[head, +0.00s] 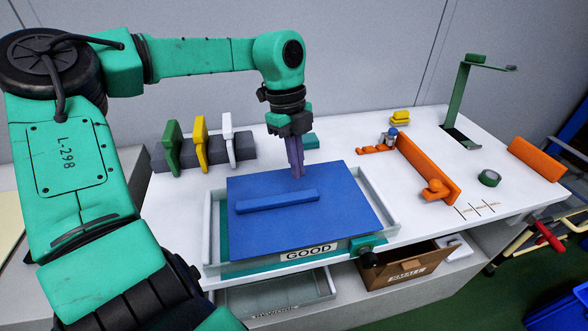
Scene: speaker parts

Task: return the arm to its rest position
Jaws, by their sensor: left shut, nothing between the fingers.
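My left arm reaches in from the left, raised over the white table (170,235). My left gripper (297,172) points straight down with its purple fingers together and nothing between them. Its tips appear over the back edge of a blue board (330,215); I cannot tell how high above it they are. The board lies across a grey tray (208,245) marked GOOD and has a raised blue bar on top. My right gripper is not in view.
Green, yellow and white clamps (200,145) stand at the back left. An orange rail (425,165), a green stand (461,100), a green roll (489,178) and an orange block (536,160) are on the right. A brown box (405,268) sits below the table's front.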

